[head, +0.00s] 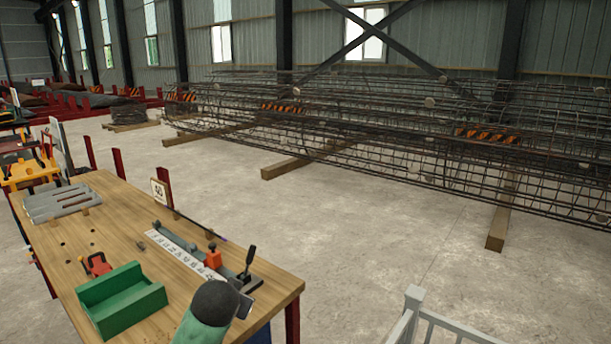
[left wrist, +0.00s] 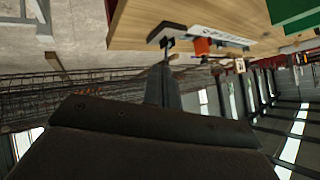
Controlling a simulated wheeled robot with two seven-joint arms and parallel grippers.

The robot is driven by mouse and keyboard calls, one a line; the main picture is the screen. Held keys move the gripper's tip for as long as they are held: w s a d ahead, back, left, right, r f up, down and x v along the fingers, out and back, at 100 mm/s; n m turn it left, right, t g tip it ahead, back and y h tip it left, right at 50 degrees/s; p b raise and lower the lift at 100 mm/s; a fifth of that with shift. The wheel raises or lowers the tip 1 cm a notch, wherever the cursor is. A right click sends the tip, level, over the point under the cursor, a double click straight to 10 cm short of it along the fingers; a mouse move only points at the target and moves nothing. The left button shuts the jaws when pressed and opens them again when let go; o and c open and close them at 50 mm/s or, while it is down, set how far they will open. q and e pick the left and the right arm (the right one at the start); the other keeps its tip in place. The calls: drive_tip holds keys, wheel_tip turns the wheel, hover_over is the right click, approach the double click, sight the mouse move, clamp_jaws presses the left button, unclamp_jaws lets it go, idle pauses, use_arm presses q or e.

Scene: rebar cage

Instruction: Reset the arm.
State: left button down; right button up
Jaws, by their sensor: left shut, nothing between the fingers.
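In the left wrist view my left gripper (left wrist: 165,80) is shut and empty. Its fingers stick out past the dark wrist body, close to the workbench end. The wooden workbench (head: 115,225) stands at lower left in the head view, and its edge also shows in the wrist view (left wrist: 140,25). In the head view a rounded dark and green part, which looks like my arm, covers the bench's front edge at bottom centre. My right gripper is in neither view.
On the bench are a green tray (head: 125,305), a grey slotted part (head: 62,202), a red clamp (head: 97,265) and a tool with an orange block (head: 213,257) and black lever (head: 250,257). A white railing (head: 412,305) stands at the bottom right. Rebar cages (head: 400,120) lie behind clear floor.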

use_arm(q)
drive_tip(key=s+f+n+g+h, duration=0.1)
drive_tip(key=s+f+g, duration=0.4)
drive_tip(key=s+f, duration=1.7)
drive_tip(key=shift+s+d+f+n+h, duration=0.3)
drive_tip(key=shift+f+n, duration=0.2)
drive_tip(key=shift+f, duration=0.25)
drive_tip(key=c, duration=2.2)
unclamp_jaws()
drive_tip(key=s+f+g, duration=0.1)
drive_tip(key=s+f, duration=0.2)
drive_tip(key=s, duration=0.2)
drive_tip(key=s+f+g, duration=0.1)
drive_tip(key=s+f, duration=0.2)
drive_tip(key=s, duration=0.3)
drive_tip(key=s+d+f+g, duration=0.1)
drive_tip(key=s+f, duration=0.3)
drive_tip(key=s, duration=0.2)
drive_tip(key=shift+n+g, duration=0.3)
drive_tip(key=shift+g, duration=0.1)
drive_tip(key=c, duration=1.4)
unclamp_jaws()
drive_tip(key=shift+s, duration=0.25)
drive_tip(key=shift+c, duration=0.2)
drive_tip(key=shift+o, duration=0.2)
drive_tip(key=shift+a, duration=0.1)
